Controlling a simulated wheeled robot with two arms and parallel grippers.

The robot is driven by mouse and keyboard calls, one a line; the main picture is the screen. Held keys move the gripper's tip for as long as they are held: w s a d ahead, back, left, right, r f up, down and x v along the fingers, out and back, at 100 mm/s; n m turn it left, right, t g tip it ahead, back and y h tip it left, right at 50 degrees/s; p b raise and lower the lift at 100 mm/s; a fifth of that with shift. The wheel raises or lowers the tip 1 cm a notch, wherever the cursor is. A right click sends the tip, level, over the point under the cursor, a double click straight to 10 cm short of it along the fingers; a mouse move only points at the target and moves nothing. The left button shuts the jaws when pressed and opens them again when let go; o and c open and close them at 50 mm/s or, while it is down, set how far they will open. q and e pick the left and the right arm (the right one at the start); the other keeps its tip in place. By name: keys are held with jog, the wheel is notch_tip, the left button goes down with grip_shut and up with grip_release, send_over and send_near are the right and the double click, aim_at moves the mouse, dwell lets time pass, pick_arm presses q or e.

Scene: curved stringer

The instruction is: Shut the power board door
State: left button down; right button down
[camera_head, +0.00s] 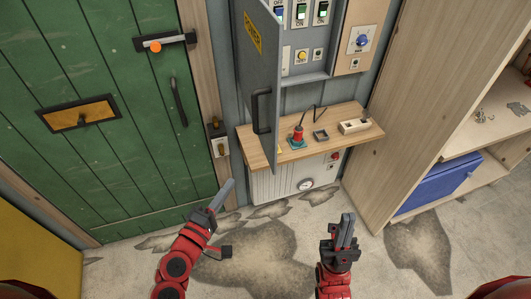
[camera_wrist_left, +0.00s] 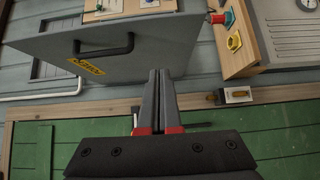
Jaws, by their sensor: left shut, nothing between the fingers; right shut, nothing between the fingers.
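The power board door (camera_head: 266,68) is a grey panel with a yellow label and a black handle (camera_head: 261,110). It stands swung open, out from the power board (camera_head: 311,68), whose switches and buttons show. In the left wrist view the door (camera_wrist_left: 150,68) and its handle (camera_wrist_left: 104,46) lie beyond my fingers. My left gripper (camera_head: 228,187) is shut and empty, below and left of the door handle, apart from it. Its closed fingers (camera_wrist_left: 158,80) also show in the wrist view. My right gripper (camera_head: 346,222) is shut and empty, low and right of the door, below the shelf.
A wooden shelf (camera_head: 359,142) below the board holds a red plunger-like item (camera_head: 298,136), a small dark frame and a power strip (camera_head: 354,126). A green door (camera_head: 110,170) stands left. A wooden cabinet (camera_head: 405,105) with a blue box (camera_head: 438,187) stands right.

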pick_arm(q)
jog(key=b, duration=0.6)
send_near(272, 148)
jog(key=w+a, duration=0.2)
jog(key=a, duration=0.1)
jog(key=shift+h, duration=0.3)
jog(key=w+d+p, duration=0.2)
jog(key=d+p, duration=0.1)
jog(key=w+d+p, duration=0.1)
jog(key=d, duration=0.1)
jog(key=shift+w+d+p, duration=0.15)
jog(key=shift+d+p, duration=0.05)
jog(key=shift+p, duration=0.2)
jog(key=shift+w+f, duration=0.1)
jog(key=shift+f, duration=0.05)
